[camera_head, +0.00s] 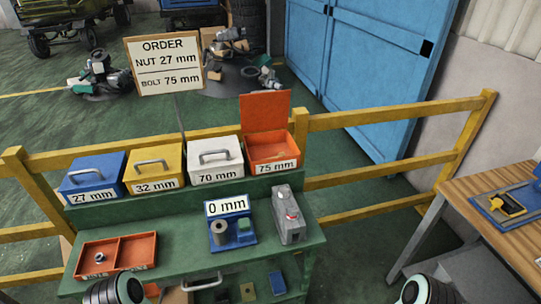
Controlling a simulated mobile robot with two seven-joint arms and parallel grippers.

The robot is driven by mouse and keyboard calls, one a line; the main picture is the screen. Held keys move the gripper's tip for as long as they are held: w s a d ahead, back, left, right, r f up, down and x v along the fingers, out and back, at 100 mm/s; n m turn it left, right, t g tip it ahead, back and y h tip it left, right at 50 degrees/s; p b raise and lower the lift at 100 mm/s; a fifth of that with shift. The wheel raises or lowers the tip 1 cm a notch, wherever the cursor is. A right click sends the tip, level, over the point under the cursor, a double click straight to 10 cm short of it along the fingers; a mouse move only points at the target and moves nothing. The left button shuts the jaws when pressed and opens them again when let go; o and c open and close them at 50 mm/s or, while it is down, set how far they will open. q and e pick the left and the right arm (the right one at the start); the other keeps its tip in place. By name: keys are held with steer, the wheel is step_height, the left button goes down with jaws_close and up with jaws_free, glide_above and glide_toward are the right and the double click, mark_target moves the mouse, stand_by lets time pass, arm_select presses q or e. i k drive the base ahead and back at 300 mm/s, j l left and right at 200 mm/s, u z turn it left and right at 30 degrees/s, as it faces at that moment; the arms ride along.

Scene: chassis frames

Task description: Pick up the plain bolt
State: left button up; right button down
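I cannot make out a plain bolt for certain. The open orange box labelled 75 mm (272,154) stands at the right end of the shelf with its lid up; its contents are too dark and small to tell. A small grey nut-like piece (100,258) lies in the left compartment of the orange two-part tray (138,252). The right compartment looks empty. The order sign (165,64) reads nut 27 mm, bolt 75 mm. Dark ringed parts of my two arms show at the bottom left and bottom right edges; no gripper fingers are visible.
Closed boxes stand beside the orange one: blue 27 mm (92,178), yellow 32 mm (154,169), white 70 mm (215,160). A blue gauge reading 0 mm (232,230) and a grey device (289,215) stand on the green bench (185,245). A wooden table (480,195) is right.

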mark_target(282, 154)
steer(key=l+z, duration=0.15)
steer(key=z, duration=0.35)
steer(key=l+z, duration=0.15)
steer(key=z, duration=0.35)
steer(key=i+l+z, duration=0.45)
steer(key=i+l, duration=0.35)
steer(key=i+u, duration=0.15)
steer(key=u, duration=0.25)
steer(key=i+u, duration=0.15)
steer(key=u, duration=0.3)
steer(key=i+u, duration=0.1)
steer(key=u, duration=0.3)
steer(key=i+l+u, duration=0.1)
steer(key=u, duration=0.35)
steer(key=i+u, duration=0.1)
steer(key=u, duration=0.35)
steer(key=l+u, duration=0.15)
steer(key=u, duration=0.25)
steer(key=i+l+u, duration=0.1)
steer(key=u, duration=0.35)
steer(key=l+u, duration=0.15)
steer(key=u, duration=0.25)
